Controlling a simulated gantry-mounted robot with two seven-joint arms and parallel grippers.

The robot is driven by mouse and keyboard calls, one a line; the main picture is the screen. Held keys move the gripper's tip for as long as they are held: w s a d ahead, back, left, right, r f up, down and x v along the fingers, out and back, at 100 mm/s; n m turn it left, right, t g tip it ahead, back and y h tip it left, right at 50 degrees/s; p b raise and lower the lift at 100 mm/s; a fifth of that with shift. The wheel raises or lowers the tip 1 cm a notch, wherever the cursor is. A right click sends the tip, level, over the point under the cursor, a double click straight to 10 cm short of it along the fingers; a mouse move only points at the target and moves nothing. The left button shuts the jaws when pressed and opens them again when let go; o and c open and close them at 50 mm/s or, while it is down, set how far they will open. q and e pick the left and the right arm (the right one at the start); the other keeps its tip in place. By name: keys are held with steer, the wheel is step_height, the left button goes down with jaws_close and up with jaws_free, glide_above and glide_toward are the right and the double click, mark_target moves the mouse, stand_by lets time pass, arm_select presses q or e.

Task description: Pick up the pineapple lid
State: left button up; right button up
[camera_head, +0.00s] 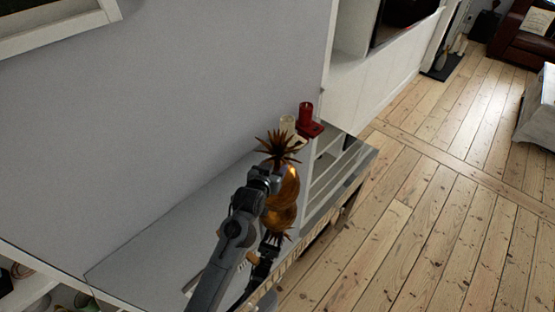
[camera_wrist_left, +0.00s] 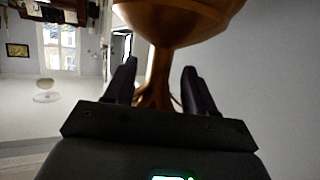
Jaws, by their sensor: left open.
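The pineapple-shaped piece has a brown spiky crown (camera_head: 278,147) and a shiny gold body (camera_head: 288,188) in the head view. A second gold shape with downward spikes (camera_head: 276,237) shows below it; I cannot tell whether it is a reflection. My left gripper (camera_head: 268,180) is at the pineapple's left side, just below the crown, and covers part of it. In the left wrist view, my left gripper's fingers (camera_wrist_left: 158,88) are apart, with leaf-like spikes between or behind them and a rounded gold part (camera_wrist_left: 180,18) beyond. Contact is unclear. My right gripper does not show.
The pineapple stands on a narrow glossy surface (camera_head: 160,250) along a grey wall. A red candle (camera_head: 306,113) and a cream one (camera_head: 287,124) are close behind. White shelving (camera_head: 375,90) rises beyond. Bare floorboards (camera_head: 430,210) lie open to the right.

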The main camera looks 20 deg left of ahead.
mark_target(276, 163)
arm_select(q)
steer(key=shift+x, duration=1.95)
steer(key=shift+a, duration=0.1)
jaws_close()
